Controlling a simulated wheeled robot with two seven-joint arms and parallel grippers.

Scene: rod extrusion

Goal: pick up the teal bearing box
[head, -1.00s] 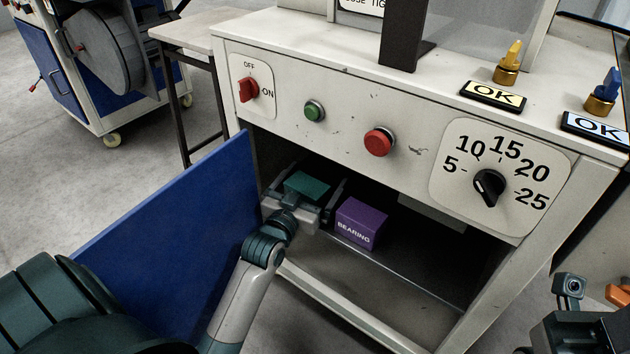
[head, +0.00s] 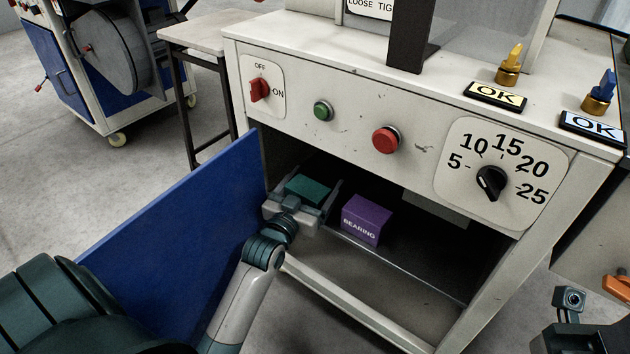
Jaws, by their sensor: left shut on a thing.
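The teal bearing box (head: 308,190) sits inside the open lower compartment of the white machine, near its left side. My left gripper (head: 305,197) reaches in from the front, its fingers on both sides of the box, and is shut on it. Its near face is partly hidden by the gripper. I cannot tell whether the box is clear of the shelf. A purple box marked BEARING (head: 367,220) stands just to the right. Part of my right arm shows at the bottom right, but its fingers are out of view.
The blue door (head: 180,250) stands open left of the compartment, close beside my left arm. The compartment's front rail (head: 350,300) runs below. A grey block (head: 437,208) lies farther right inside. The panel with knobs and buttons (head: 386,140) overhangs the opening.

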